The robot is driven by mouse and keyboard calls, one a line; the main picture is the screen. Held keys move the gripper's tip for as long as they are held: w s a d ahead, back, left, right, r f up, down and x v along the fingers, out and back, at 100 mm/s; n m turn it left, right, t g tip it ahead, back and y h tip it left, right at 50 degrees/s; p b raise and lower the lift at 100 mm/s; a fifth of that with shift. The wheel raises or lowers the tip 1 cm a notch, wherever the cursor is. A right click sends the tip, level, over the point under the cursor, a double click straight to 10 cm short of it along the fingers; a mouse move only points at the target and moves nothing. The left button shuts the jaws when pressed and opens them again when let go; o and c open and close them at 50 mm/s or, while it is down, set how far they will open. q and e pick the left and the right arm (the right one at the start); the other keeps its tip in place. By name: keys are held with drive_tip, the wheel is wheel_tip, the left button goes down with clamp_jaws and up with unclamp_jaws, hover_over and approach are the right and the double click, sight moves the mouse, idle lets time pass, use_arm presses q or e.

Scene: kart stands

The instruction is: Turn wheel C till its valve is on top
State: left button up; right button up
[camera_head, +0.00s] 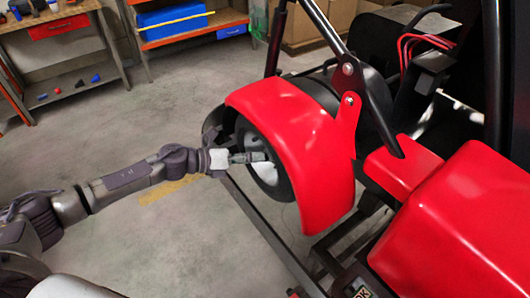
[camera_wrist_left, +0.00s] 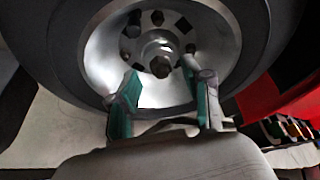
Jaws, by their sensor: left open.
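A black-tyred wheel (camera_head: 246,141) with a pale rim sits under a red fender (camera_head: 290,135) on the kart. I see no letter on it, so I cannot tell whether it is wheel C. In the left wrist view the silver rim (camera_wrist_left: 112,52) with its central hub nut (camera_wrist_left: 160,66) fills the upper middle. My left gripper (camera_head: 266,157) is at the rim's face; in the left wrist view its two green-padded fingers (camera_wrist_left: 165,95) are apart, below the hub. I cannot tell whether they touch the rim. I cannot make out the valve for certain. My right gripper is not in view.
Red bodywork (camera_head: 455,225) and black frame bars (camera_head: 372,100) crowd the right of the wheel. A dark rail (camera_head: 265,235) runs below it. Shelves with a blue bin (camera_head: 172,20) stand at the back. The grey floor (camera_head: 130,120) at left is clear.

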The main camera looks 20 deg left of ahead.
use_arm(q)
drive_tip(key=shift+x, duration=1.9)
clamp_jaws()
